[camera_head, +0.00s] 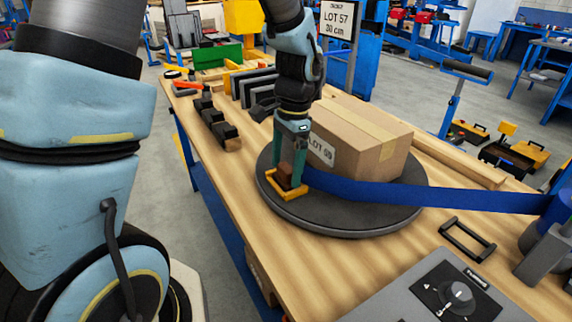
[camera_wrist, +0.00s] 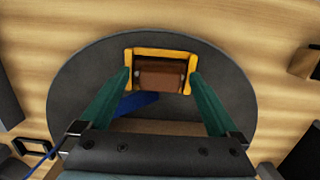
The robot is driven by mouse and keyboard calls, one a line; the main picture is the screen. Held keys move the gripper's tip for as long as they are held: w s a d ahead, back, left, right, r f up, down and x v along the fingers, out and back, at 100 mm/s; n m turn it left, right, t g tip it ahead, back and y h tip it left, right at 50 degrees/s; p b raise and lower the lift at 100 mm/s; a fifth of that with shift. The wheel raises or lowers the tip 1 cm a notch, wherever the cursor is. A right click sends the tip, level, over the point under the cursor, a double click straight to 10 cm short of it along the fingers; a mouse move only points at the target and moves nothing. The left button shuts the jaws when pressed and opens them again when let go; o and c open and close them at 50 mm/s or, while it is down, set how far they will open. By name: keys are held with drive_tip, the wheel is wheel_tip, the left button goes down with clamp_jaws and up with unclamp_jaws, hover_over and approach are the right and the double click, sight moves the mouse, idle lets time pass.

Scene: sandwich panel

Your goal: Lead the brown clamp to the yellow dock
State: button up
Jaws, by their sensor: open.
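The brown clamp (camera_wrist: 160,74) sits inside the yellow dock (camera_wrist: 163,53), a U-shaped frame at the edge of the dark turntable (camera_head: 340,218). In the head view the clamp (camera_head: 285,172) stands in the dock (camera_head: 287,193), left of the cardboard box. My gripper (camera_wrist: 161,72) is open. Its two green fingers stand on either side of the clamp and dock, with their tips near the dock's side arms. I cannot tell whether the fingertips touch anything. The blue strap (camera_head: 430,195) runs from the clamp's area across the box's front to the right.
The cardboard box (camera_head: 385,160) stands on the turntable behind my gripper. A row of black blocks (camera_head: 218,125) and upright grey plates (camera_head: 253,87) lie at the left. A grey control panel (camera_head: 455,295) with a knob and a black handle (camera_head: 467,239) are at front right.

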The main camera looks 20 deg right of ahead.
drive_tip(key=shift+r, duration=0.1)
wheel_tip(320, 180, up, 10)
drive_tip(key=d+b, duration=0.1)
drive_tip(key=shift+d+r, duration=0.15)
drive_tip(key=shift+r, duration=0.1)
drive_tip(key=shift+w, duration=0.1)
